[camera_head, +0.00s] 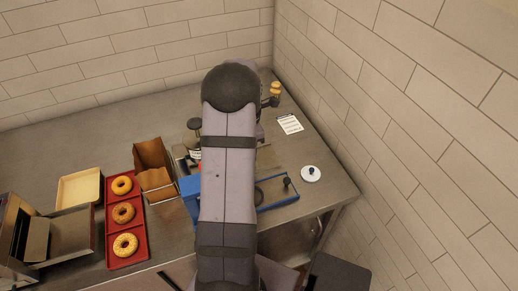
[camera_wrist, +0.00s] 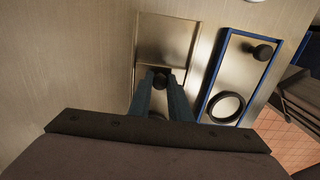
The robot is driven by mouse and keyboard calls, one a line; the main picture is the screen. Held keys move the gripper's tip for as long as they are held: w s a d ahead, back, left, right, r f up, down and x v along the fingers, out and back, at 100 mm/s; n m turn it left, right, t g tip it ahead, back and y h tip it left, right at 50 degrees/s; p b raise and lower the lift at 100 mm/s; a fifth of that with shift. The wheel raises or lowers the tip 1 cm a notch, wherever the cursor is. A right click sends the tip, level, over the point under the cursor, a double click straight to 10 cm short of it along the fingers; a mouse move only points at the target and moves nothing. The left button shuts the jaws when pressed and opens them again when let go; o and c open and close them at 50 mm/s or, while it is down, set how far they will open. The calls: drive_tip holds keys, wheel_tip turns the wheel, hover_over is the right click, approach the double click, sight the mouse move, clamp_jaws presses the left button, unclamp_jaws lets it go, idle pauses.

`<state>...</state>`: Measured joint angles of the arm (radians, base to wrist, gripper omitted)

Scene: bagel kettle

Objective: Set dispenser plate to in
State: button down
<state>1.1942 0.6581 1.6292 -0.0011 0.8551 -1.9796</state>
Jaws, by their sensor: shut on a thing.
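In the wrist view a metal plate (camera_wrist: 166,38), which looks like the dispenser plate, lies on a pale metal surface. A dark knob (camera_wrist: 160,83) sits at its near edge. My gripper (camera_wrist: 161,74) is shut on this knob, with one blue-grey finger on each side. How far the plate is slid in or out cannot be told. In the head view my arm covers the gripper, the knob and the plate.
A blue-framed metal tray (camera_wrist: 238,70) with a dark knob and a ring lies right of the plate; its blue frame also shows in the head view (camera_head: 280,204).

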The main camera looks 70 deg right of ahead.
drive_tip(key=w+a, duration=0.3)
drive_tip(key=shift+s+d, duration=0.1)
drive_tip(key=c, duration=1.7)
unclamp_jaws()
drive_tip(key=shift+r, duration=0.2)
drive_tip(key=shift+r+b, duration=1.1)
drive_tip(key=shift+r, duration=2.4)
